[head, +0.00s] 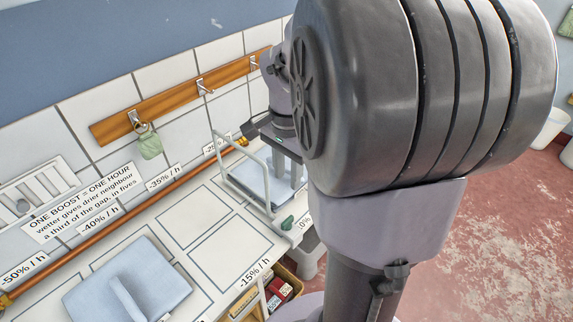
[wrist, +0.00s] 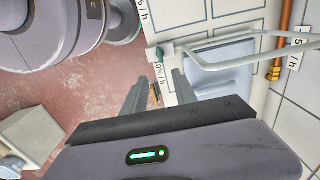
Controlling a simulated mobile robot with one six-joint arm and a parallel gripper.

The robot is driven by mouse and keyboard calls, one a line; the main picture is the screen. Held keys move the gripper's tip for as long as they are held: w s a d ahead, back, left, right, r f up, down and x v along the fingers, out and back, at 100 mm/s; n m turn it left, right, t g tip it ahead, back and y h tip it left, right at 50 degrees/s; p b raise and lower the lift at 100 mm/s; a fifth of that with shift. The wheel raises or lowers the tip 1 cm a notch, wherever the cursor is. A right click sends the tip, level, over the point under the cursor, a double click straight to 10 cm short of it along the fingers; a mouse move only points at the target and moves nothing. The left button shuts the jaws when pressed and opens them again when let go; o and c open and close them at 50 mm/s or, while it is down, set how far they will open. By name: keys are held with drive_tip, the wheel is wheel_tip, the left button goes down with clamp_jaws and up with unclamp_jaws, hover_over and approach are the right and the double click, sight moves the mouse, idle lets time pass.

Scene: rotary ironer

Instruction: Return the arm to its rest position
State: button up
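My gripper (head: 287,172) points down at the far right end of the white counter (head: 222,250) in the head view. It is beside or over a light blue pad (head: 247,184) with a pale wire handle (head: 231,155); the exact gap is hard to tell. In the wrist view the two fingers of my gripper (wrist: 160,77) stand apart with nothing seen held between them. The pad (wrist: 222,65) and handle (wrist: 225,62) lie to their right. My dark, bulky arm hides much of the right half of the head view.
A second blue pad with a handle (head: 130,280) lies at the counter's near left. A copper pipe (head: 130,213) runs along the wall under a wooden hook rail (head: 175,95) with a green tag (head: 149,143). A box of small packets (head: 280,290) is below the counter. Reddish floor (head: 505,215) is open at right.

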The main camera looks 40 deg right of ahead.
idle(0.4)
drive_tip(key=s+a+r+n+t+y+b, duration=0.1)
drive_tip(key=s+a+n+t, duration=0.2)
drive_tip(key=a, duration=0.9)
drive_tip(key=s+a+r+n+t+y+b, duration=0.1)
drive_tip(key=s+a+n, duration=0.3)
drive_tip(key=a+n, duration=0.5)
drive_tip(key=a+t+b, duration=0.1)
drive_tip(key=a, duration=0.2)
drive_tip(key=shift+s+r+n+t+b, duration=0.15)
drive_tip(key=shift+r+n+t+b, duration=0.15)
drive_tip(key=shift+r+n+t, duration=0.1)
drive_tip(key=shift+d, duration=0.1)
